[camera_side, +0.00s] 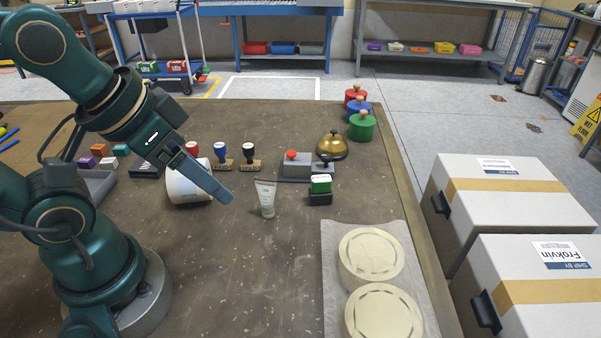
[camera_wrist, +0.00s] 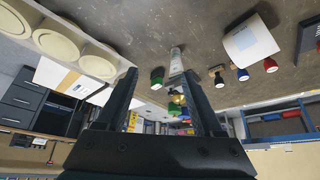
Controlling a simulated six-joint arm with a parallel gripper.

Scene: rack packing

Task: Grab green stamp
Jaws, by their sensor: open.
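My gripper (camera_side: 226,196) is above the table, left of the tube and in front of a white cylinder (camera_side: 183,188). The wrist view shows its two fingers (camera_wrist: 160,76) apart with nothing held. In the side view one finger hides the other.
Stamps with red, blue (camera_side: 221,153) and black (camera_side: 249,155) handles stand behind the cylinder. A grey box with a red knob (camera_side: 291,168) and a brass bell (camera_side: 331,146) stand behind the green stamp. Round pale discs (camera_side: 371,255) lie front right. The table's front middle is clear.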

